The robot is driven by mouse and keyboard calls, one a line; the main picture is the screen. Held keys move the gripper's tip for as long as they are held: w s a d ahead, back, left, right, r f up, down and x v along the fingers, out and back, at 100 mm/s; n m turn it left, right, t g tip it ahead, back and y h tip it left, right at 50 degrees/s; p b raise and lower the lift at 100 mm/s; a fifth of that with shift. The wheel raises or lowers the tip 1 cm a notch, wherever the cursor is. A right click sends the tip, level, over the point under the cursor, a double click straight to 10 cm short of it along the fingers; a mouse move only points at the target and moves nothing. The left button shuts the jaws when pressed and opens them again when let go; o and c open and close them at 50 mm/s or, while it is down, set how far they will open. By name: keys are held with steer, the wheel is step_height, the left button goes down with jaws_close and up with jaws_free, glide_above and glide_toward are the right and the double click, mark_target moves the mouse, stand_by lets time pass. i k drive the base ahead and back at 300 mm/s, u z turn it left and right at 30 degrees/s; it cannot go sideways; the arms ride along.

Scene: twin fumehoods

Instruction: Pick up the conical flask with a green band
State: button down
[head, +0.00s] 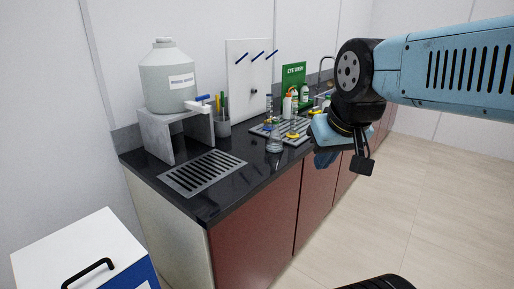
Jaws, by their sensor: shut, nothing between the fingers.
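A clear flask (274,144) stands upright on the dark counter, at the front left of a grey drying tray. It is small, and I cannot make out a green band on it. Other small glassware with yellow parts (293,132) stands on the tray; I cannot tell whether one is the green-banded conical flask. My gripper (325,160) hangs at the end of my blue arm, to the right of the glassware in the picture. It is shut and empty, apart from the flask. My gripper and wrist hide part of the counter behind them.
The dark counter (215,200) has red cabinet fronts. A large white carboy (168,85) stands on a grey stand at the left, near a sunken grate (203,173). A green eye wash sign (293,74) and bottles stand behind. The floor (430,190) at right is clear.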

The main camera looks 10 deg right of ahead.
mark_target(275, 143)
steer(key=z, duration=0.2)
steer(key=i, duration=0.85)
steer(key=u, duration=0.15)
steer(key=k, duration=1.05)
steer(key=z, duration=0.3)
steer(key=i, duration=1.2)
steer(key=z, duration=0.65)
